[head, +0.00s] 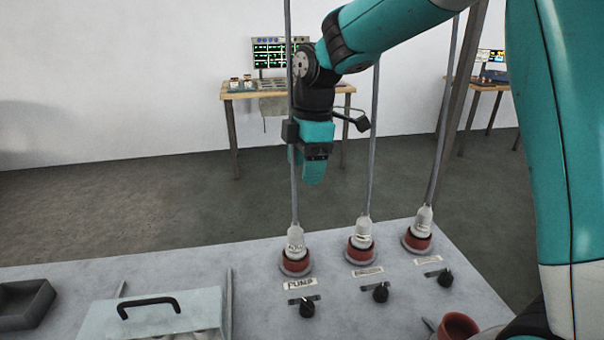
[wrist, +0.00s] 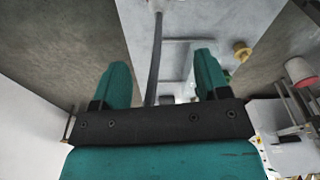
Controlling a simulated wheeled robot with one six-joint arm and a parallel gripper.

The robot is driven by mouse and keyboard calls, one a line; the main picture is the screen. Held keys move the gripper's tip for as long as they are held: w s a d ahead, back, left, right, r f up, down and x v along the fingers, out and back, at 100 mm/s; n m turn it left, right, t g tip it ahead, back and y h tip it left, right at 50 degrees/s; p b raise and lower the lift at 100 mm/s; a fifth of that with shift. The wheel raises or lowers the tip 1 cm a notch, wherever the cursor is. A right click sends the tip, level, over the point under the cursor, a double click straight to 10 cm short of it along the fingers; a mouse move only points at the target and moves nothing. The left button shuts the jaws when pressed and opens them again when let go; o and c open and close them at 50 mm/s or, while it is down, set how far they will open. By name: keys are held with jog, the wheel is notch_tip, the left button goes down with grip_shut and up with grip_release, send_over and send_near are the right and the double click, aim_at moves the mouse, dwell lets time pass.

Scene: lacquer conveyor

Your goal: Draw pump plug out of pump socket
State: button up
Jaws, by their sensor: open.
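The pump plug (head: 296,241) is whitish and stands upright in the red pump socket (head: 295,264), behind the PUMP label (head: 299,284). A grey cable (head: 292,130) rises from the plug. My gripper (head: 313,178) is above and behind the plug in the head view, apart from it. The wrist view shows my gripper (wrist: 163,75) open with both teal fingers wide apart. A grey cable (wrist: 154,55) shows in the gap between them; I cannot tell whether it lies between the fingers or beyond them. The pump plug is not clearly seen in the wrist view.
Two similar plugs (head: 363,232) (head: 424,220) with cables stand in red sockets to the right. Black knobs (head: 307,308) sit in front of the sockets. A handled lid (head: 150,318) and a dark tray (head: 24,305) are at the left. A red cup (head: 458,327) stands at front right.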

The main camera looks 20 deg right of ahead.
aim_at(297, 223)
jog(key=f, duration=0.5)
jog(key=a+f+p, duration=0.1)
jog(key=f, duration=0.5)
jog(key=a+f, duration=0.1)
jog(key=f, duration=0.5)
jog(key=shift+w+f, duration=0.1)
jog(key=shift+w, duration=0.05)
jog(key=shift+c, duration=0.5)
jog(key=c, duration=1)
jog(key=shift+o, duration=0.9)
jog(key=shift+c, duration=1)
jog(key=shift+p, duration=0.35)
